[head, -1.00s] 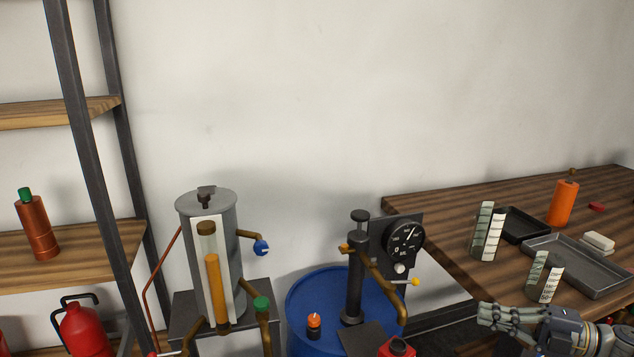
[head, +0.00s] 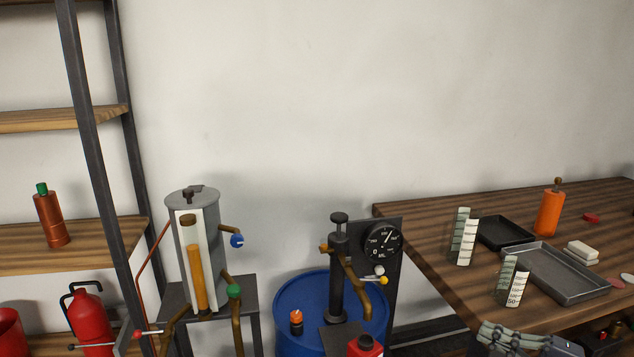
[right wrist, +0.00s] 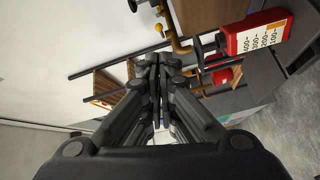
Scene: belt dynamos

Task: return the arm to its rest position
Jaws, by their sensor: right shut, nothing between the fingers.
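My right gripper (head: 492,338) shows at the bottom right of the head view, in front of the wooden table's near edge. In the right wrist view its fingers (right wrist: 158,62) are together, shut with nothing between them. A red container with a white scale label (right wrist: 262,40) lies beyond the fingers at the upper right of that view, apart from them. My left gripper is in neither view.
A blue drum (head: 290,315), a grey tank (head: 190,205) and a shelf (head: 90,240) stand left. The wall above is clear.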

